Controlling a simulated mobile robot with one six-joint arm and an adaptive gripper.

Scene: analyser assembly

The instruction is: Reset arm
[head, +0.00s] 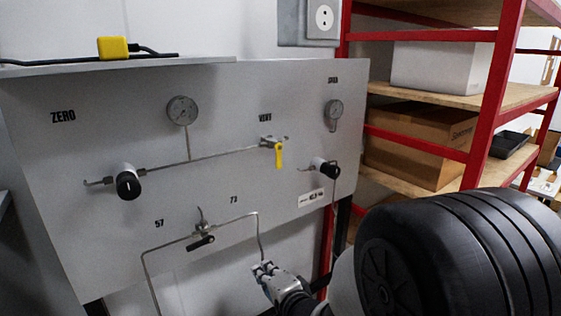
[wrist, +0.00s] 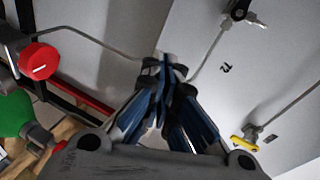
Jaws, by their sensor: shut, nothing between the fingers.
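My gripper (head: 263,268) is low in the head view, in front of the lower right part of the grey panel (head: 100,235). In the wrist view my gripper (wrist: 168,66) points away from the camera with its fingertips together. Nothing is between the fingers. Behind it run a thin metal tube (wrist: 100,48) and the panel face (wrist: 190,25). In the head view the tube (head: 260,235) comes down close to the gripper; I cannot tell whether they touch.
The panel carries a yellow-handled valve (head: 279,155), black knobs (head: 128,185), a black-handled valve (head: 201,243) and gauges (head: 182,111). A red shelf rack (head: 490,95) stands right. The wrist view shows a red knob (wrist: 39,61) and a green object (wrist: 12,113) at left.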

